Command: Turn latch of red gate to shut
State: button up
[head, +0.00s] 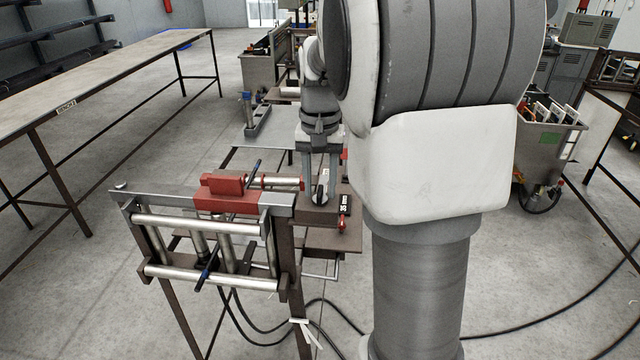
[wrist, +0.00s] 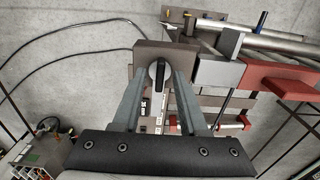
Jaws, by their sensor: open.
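The latch (wrist: 160,76) is a dark, narrow handle on a round grey disc, set in a brown block (wrist: 139,52). In the wrist view the handle points up and down the picture. My gripper (wrist: 161,78) is open, with one finger on each side of the latch; I cannot tell whether they touch it. In the head view my gripper (head: 320,194) points down over the brown block, and the dark handle (head: 320,191) shows between the fingers. The red gate (head: 228,194) is a red block left of the latch; its red part also shows in the wrist view (wrist: 268,79).
A metal frame with rollers (head: 200,225) stands just left of the latch. A small block marked "35 mm" (head: 345,206) sits right of it. Black cables (head: 262,325) lie on the floor. A long table (head: 110,80) stands at the left, with open floor between.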

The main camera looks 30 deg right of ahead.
grip_shut()
dwell(1.5)
